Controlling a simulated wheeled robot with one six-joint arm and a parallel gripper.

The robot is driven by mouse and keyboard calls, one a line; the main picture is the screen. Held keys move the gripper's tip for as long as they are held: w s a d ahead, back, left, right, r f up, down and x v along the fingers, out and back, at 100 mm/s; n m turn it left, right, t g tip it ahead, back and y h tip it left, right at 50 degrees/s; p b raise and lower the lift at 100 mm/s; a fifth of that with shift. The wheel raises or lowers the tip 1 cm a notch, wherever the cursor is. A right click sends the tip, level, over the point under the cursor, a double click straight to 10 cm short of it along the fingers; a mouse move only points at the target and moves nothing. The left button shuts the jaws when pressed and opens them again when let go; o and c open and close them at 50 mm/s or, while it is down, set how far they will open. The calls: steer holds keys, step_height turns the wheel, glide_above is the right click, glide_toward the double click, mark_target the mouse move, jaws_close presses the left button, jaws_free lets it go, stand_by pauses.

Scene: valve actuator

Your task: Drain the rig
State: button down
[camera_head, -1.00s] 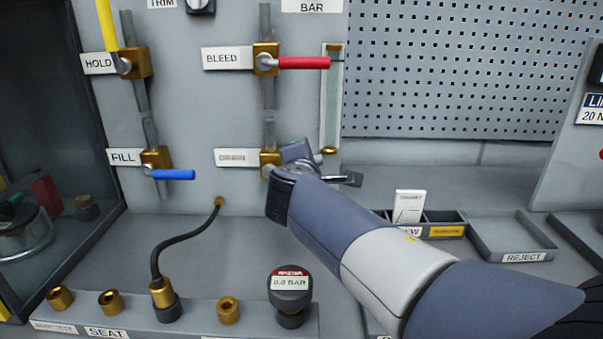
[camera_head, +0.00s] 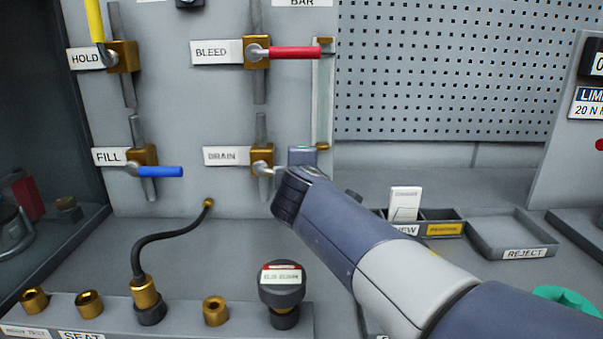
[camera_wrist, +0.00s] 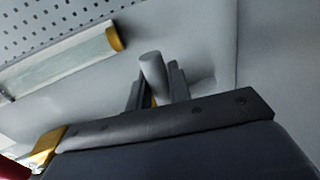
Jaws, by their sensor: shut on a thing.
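The DRAIN valve (camera_head: 262,158) is a brass block on the grey panel. Its lever stub points right, and the rest of the lever is hidden behind my gripper (camera_head: 290,178). In the wrist view my gripper (camera_wrist: 156,88) is shut on a grey round-ended handle (camera_wrist: 152,68), which stands between the two fingers. The BLEED valve (camera_head: 257,52) has a red lever pointing right. The FILL valve (camera_head: 143,155) has a blue lever pointing right. The HOLD valve (camera_head: 122,56) has a yellow lever pointing up.
A sight glass (camera_head: 323,95) is on the panel's right edge, close to my gripper. A black hose (camera_head: 160,240) runs from the panel to a fitting on the front rail. Small bins (camera_head: 440,215) and a REJECT tray (camera_head: 510,240) lie to the right.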

steer(key=shift+f, duration=0.15)
steer(key=c, duration=1.3)
jaws_free()
steer(key=shift+c, duration=0.2)
steer(key=shift+s, duration=0.1)
steer(key=v, duration=1)
steer(key=shift+s, duration=0.35)
steer(key=x, duration=1.1)
steer(key=shift+r, duration=0.3)
